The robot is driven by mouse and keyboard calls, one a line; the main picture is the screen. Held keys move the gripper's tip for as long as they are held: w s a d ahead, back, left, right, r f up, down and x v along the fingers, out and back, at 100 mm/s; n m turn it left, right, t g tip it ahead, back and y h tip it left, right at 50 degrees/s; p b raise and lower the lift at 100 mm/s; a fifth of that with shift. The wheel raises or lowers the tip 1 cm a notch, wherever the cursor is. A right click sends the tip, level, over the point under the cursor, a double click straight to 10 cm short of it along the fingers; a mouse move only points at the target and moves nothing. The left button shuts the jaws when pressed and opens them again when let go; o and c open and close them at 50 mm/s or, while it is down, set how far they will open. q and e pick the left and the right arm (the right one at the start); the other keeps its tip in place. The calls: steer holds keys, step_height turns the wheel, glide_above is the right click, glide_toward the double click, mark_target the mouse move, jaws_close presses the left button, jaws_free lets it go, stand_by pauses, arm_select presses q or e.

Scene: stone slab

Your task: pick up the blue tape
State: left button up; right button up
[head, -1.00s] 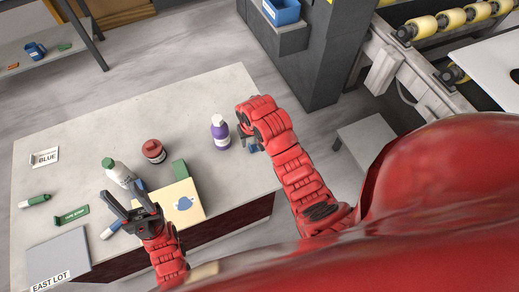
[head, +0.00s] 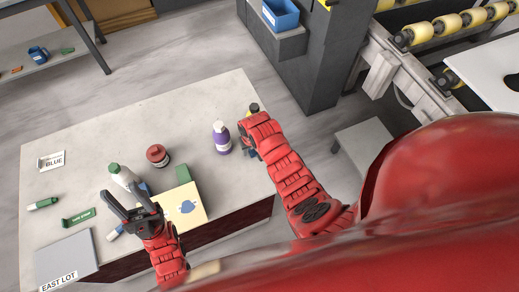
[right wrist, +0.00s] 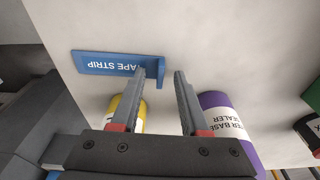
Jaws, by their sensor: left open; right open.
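The blue tape strip (right wrist: 105,63) lies on the slab in the right wrist view, lettering upside down, with a raised tab at its right end. My right gripper (right wrist: 160,75) is open and empty, its fingertips close to that tab. The tab shows between the fingertips; I cannot tell whether they touch it. In the head view my right arm (head: 290,170) covers most of this spot.
A purple bottle (right wrist: 222,118) stands right of my right gripper, and a yellow cylinder (right wrist: 124,106) is to its left. The slab's far middle is clear.

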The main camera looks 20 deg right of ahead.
steer(key=shift+c, duration=0.2)
jaws_close()
steer(key=shift+r, duration=0.1)
steer(key=shift+r+b, duration=0.35)
steer(key=shift+b, duration=0.1)
step_height(320, 180, up, 2)
steer(key=shift+r+b, duration=0.1)
steer(key=shift+b, duration=0.8)
steer(key=s+a, duration=0.1)
steer(key=s, duration=0.1)
steer(key=s+a+b, duration=0.1)
steer(key=s, duration=0.1)
steer(key=s+a+b, duration=0.1)
steer(key=s, duration=0.1)
steer(key=shift+s+r, duration=0.2)
steer(key=shift+r, duration=0.1)
steer(key=s+a, duration=0.1)
steer(key=s, duration=0.1)
steer(key=s+a+r+p, duration=0.1)
steer(key=s, duration=0.2)
steer(key=s+a+p, duration=0.1)
steer(key=s, duration=0.1)
steer(key=shift+s+a+r, duration=0.2)
steer(key=shift+s+r, duration=0.05)
steer(key=shift+s+a+f, duration=0.1)
steer(key=shift+s+a, duration=0.1)
steer(key=shift+s, duration=0.15)
